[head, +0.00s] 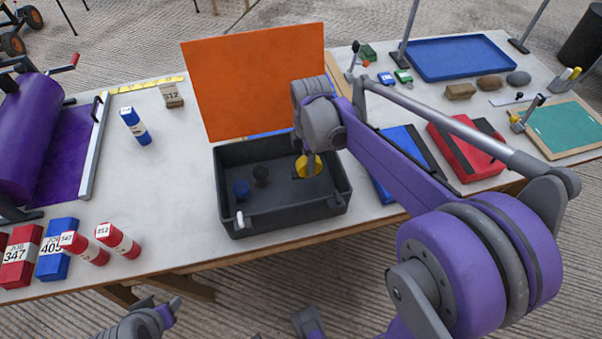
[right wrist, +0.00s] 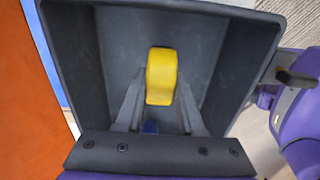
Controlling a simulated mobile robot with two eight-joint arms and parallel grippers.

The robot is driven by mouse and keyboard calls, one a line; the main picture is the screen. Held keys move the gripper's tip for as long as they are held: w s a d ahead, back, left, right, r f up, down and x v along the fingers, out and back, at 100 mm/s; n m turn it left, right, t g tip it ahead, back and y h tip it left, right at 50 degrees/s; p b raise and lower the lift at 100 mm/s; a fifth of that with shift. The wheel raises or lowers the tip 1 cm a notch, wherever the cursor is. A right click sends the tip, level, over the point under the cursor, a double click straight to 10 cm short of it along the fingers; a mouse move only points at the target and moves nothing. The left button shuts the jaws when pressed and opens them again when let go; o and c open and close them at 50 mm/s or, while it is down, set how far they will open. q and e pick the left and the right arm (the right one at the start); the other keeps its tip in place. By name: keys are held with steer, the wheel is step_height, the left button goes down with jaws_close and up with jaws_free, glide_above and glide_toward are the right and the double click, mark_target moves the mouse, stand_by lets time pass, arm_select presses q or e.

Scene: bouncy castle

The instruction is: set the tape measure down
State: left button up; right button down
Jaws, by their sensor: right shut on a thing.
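The yellow tape measure (head: 308,166) is inside the dark grey open box (head: 290,222), toward its back right. It also shows in the right wrist view (right wrist: 161,75), between the two fingers. My right gripper (head: 309,160) reaches down into the box and is shut on the tape measure; the wrist joint partly hides the fingers in the head view. Whether the tape measure touches the box floor is hard to tell. A part of my left arm (head: 140,322) shows at the bottom edge; its fingers cannot be made out clearly.
A red case (head: 466,146) lies to the right. Bare table (head: 180,195) lies left of the box.

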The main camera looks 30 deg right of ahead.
steer(key=shift+f+b, duration=0.3)
steer(key=shift+f, duration=2.15)
steer(key=shift+f, duration=0.1)
steer(key=c, duration=0.5)
jaws_free()
steer(key=shift+w, duration=0.1)
steer(key=shift+r, duration=0.2)
step_height(320, 180, up, 12)
steer(key=shift+f+p, duration=0.1)
steer(key=shift+p, duration=0.7)
